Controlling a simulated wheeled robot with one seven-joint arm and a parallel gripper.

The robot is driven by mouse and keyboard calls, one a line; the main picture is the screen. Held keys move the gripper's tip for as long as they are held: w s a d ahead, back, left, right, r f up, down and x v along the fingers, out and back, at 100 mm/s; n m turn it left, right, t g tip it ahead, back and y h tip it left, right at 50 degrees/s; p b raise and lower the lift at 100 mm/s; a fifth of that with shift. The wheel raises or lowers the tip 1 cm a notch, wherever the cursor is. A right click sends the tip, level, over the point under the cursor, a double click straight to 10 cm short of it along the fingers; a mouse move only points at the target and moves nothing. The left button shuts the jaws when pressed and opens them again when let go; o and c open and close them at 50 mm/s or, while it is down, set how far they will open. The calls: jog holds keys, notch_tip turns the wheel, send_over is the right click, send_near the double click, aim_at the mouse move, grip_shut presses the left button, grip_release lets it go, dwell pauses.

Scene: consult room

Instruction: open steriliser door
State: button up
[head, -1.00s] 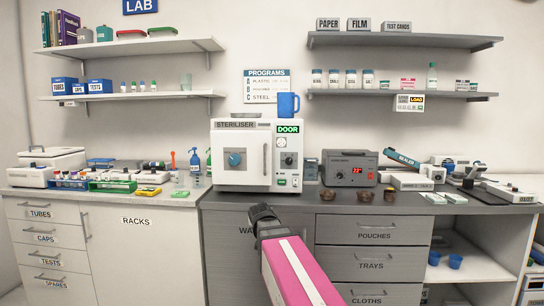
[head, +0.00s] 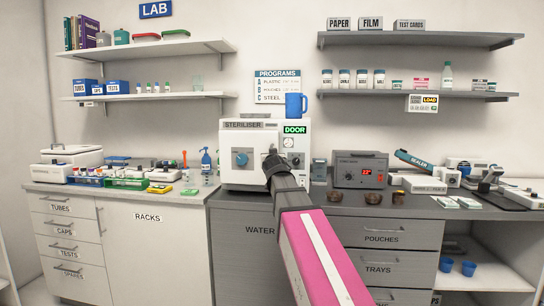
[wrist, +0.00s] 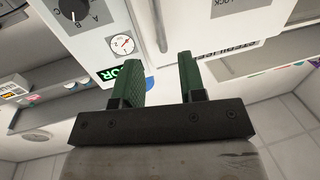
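The white steriliser (head: 240,173) stands on the dark counter, its door closed and its green DOOR display (head: 295,129) lit. My gripper (head: 271,154) is in front of the door's right part and hides the handle in the head view. In the wrist view the picture is upside down. The pale vertical door handle (wrist: 160,25) lies ahead, in line with the gap between the two green fingers of my gripper (wrist: 162,68). The fingers are apart with nothing between them. The steriliser's dial (wrist: 72,10) and gauge (wrist: 122,44) show beside the handle.
Shelves hang above on both sides.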

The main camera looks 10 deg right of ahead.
jog(key=w, duration=0.6)
jog(key=w+d, duration=0.1)
jog(key=w, duration=0.1)
jog(key=shift+w, duration=0.4)
grip_shut()
